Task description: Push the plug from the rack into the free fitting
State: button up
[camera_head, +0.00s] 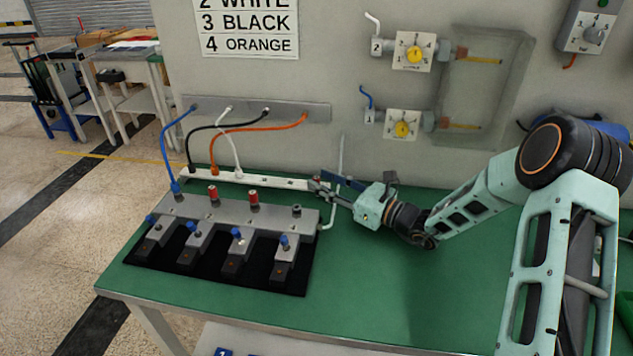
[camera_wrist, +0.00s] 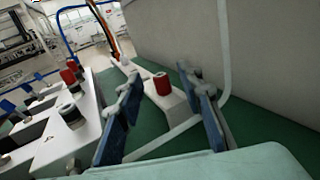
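A red plug (camera_wrist: 162,85) stands upright in the white rack (camera_head: 245,180) along the wall side of the bench. My gripper (camera_head: 321,184) is at the rack's right end. In the wrist view its two blue-padded fingers (camera_wrist: 158,80) are open, with the plug between them in the picture; contact cannot be told. In the head view the gripper hides this plug. A grey manifold (camera_head: 238,215) stands in front of the rack. Its right-end fitting (camera_head: 296,210) is bare; it also shows in the wrist view (camera_wrist: 70,114). Two other fittings carry red plugs (camera_head: 213,192) (camera_head: 254,197).
A blue hose (camera_head: 175,150) joins the manifold's left fitting. Black, white and orange hoses run from the wall strip (camera_head: 290,108) to the rack. A thin pale pipe (camera_head: 340,160) rises beside my gripper. The green bench top (camera_head: 400,290) is clear at front right.

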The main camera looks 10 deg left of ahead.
jog(key=x, duration=0.2)
jog(key=shift+w+a, duration=0.15)
jog(key=shift+a, duration=0.15)
jog(key=c, duration=0.9)
jog(key=shift+o, duration=0.2)
jog(key=shift+r, duration=0.2)
